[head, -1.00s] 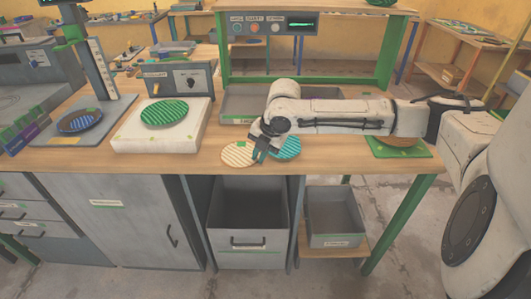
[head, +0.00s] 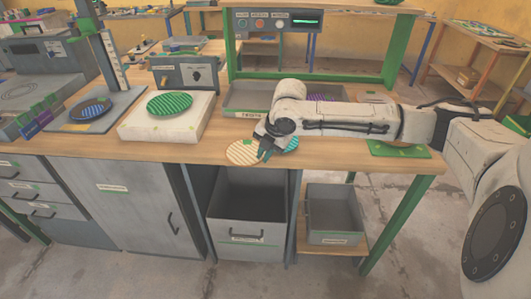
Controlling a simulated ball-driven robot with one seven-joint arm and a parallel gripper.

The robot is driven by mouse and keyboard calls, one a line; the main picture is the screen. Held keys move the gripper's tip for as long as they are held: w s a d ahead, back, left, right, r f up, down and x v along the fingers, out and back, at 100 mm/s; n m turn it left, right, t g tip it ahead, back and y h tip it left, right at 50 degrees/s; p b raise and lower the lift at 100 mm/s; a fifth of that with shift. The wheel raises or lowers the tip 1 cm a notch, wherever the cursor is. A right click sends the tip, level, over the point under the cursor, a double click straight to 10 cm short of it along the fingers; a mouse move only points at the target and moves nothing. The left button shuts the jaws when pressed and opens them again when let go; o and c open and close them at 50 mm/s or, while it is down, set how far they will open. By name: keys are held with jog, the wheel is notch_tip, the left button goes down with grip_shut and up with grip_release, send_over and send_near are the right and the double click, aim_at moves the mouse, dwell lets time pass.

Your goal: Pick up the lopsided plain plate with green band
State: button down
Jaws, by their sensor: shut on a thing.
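A cream striped plate (head: 241,153) lies near the front edge of the wooden bench, in the middle of the head view. It is the lightest plate here; a green band on it is not clear at this size. My gripper (head: 264,154) points down at the right rim of this plate and is shut on it. The plate looks to be at bench level; I cannot tell whether it is lifted. A teal plate (head: 292,144) lies just right of my gripper, partly hidden behind it.
A green striped plate (head: 170,104) lies on a white block (head: 150,128) to the left. A blue plate (head: 90,111) lies on the press base at far left. A grey tray (head: 240,98) stands behind my arm, with a purple plate (head: 325,97). An open grey bin (head: 250,190) is below the bench edge.

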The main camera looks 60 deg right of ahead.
jog(key=c, duration=1.1)
grip_release()
jog(key=shift+f, duration=0.1)
jog(key=v, duration=1.1)
